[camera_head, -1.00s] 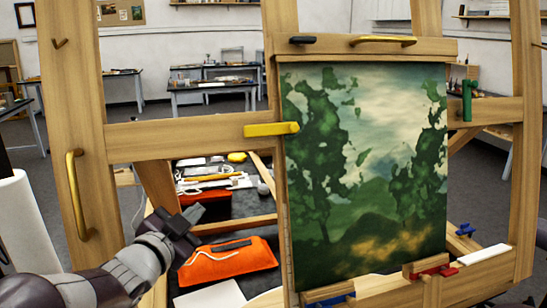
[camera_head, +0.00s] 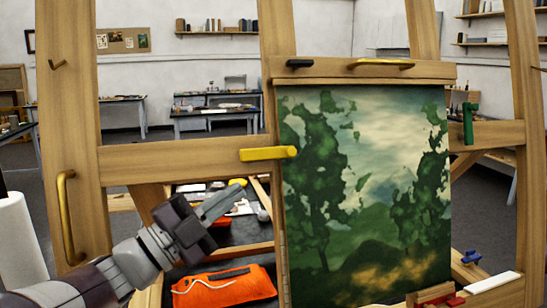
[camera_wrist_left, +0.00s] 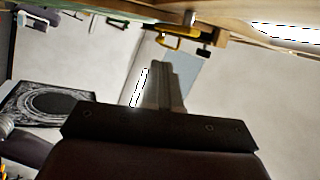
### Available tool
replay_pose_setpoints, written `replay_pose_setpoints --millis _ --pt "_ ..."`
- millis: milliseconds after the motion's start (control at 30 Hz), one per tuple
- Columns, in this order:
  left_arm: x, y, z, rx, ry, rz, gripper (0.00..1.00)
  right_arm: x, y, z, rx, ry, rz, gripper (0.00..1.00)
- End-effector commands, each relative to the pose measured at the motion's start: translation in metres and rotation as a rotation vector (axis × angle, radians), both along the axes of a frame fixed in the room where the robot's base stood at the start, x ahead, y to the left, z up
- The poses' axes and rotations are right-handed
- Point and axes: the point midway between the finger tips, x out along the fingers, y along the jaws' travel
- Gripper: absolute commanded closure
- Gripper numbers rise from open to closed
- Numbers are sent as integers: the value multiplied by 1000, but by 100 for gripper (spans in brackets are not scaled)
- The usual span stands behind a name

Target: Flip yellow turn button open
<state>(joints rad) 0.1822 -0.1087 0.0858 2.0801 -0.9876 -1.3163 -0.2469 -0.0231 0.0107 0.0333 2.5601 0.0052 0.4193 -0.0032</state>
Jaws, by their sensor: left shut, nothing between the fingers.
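The yellow turn button (camera_head: 268,154) lies horizontally on the wooden crossbar. Its right end reaches over the left edge of the hinged panel with the landscape painting (camera_head: 365,190). My left gripper (camera_head: 232,194) is shut and empty, below and slightly left of the button, apart from it and pointing up and right. In the left wrist view, the shut fingers (camera_wrist_left: 160,85) point up toward a yellow piece (camera_wrist_left: 182,32) under a wooden edge; I cannot tell whether it is the turn button or the handle. My right gripper is not in view.
A yellow handle (camera_head: 380,63) and a black turn button (camera_head: 299,63) are on the top rail. A brass handle (camera_head: 67,218) is on the left post. A green turn button (camera_head: 468,123) is at the right. An orange pouch (camera_head: 224,286) lies below my gripper.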

Motion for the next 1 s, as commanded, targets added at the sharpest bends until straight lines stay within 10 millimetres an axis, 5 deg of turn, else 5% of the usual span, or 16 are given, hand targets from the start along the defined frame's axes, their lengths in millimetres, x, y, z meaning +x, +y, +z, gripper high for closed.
replay_pose_setpoints --millis 433,1000 --pt "52 -61 34 0 2 -1 100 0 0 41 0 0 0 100" --pt "60 -70 34 -2 -1 1 100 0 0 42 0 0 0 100"
